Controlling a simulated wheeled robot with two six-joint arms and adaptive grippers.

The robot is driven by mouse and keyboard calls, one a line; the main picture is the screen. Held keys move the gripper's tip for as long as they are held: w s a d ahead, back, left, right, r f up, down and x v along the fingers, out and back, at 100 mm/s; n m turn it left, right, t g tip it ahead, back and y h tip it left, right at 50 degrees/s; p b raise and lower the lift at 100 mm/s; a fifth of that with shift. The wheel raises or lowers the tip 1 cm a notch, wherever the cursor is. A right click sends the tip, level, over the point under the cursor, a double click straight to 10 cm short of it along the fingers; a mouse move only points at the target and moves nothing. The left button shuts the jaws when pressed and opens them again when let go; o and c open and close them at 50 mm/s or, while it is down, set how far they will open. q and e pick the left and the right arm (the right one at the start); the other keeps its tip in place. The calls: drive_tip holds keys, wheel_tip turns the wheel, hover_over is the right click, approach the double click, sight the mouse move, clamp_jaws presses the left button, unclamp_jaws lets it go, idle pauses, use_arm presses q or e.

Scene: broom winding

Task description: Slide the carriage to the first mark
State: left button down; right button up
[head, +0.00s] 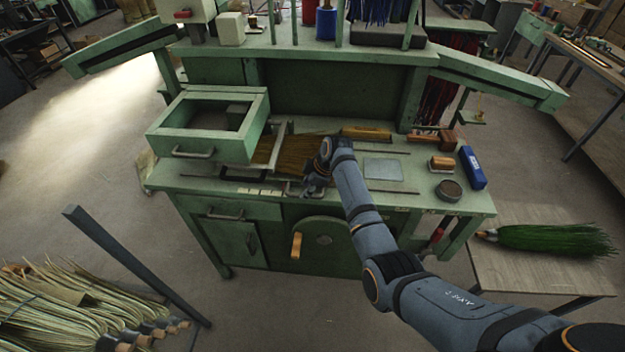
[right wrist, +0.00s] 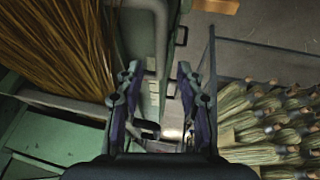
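The green workbench (head: 400,200) carries a green box-like frame (head: 207,150) with a front handle, at its left end. Beside it a pale metal frame (head: 278,148) stands over a bundle of brown bristles (head: 290,158). I cannot tell surely which part is the carriage. Pale marks (head: 250,191) show along the bench's front edge. My right gripper (head: 312,187) is low over the front edge, right of the marks. In the right wrist view the gripper (right wrist: 160,105) is open, its fingers apart, with a small dark handle (right wrist: 150,130) showing between them. My left gripper is out of view.
A wooden block (head: 366,133), a brush (head: 443,163), a round dark tin (head: 448,190) and a blue box (head: 472,168) lie on the bench's right half. Straw bundles (head: 60,310) lie at lower left. A green broom (head: 550,238) rests on a side table.

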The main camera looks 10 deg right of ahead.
drive_tip(key=v, duration=0.8)
drive_tip(key=shift+r, duration=0.3)
drive_tip(key=shift+s+d, duration=0.1)
